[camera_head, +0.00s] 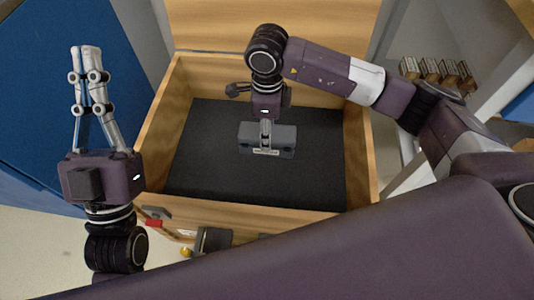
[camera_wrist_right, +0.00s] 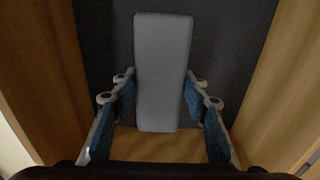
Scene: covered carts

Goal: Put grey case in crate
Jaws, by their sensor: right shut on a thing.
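The grey case (camera_head: 281,136) is a small oblong block, seen inside the outline of the wooden crate (camera_head: 262,207), over its dark floor. I cannot tell whether it rests on the floor or hangs just above it. My right gripper (camera_head: 266,146) reaches down into the crate and is shut on the case. In the right wrist view the grey case (camera_wrist_right: 162,70) stands lengthwise between the two fingers of the right gripper (camera_wrist_right: 158,88). My left gripper (camera_head: 87,50) is empty, left of the crate, with its fingers together.
A blue surface (camera_head: 45,90) lies at the left. Several small brown items (camera_head: 437,72) stand on a shelf at the right. Dark and red items (camera_head: 215,239) lie in front of the crate. The dark floor around the case is clear.

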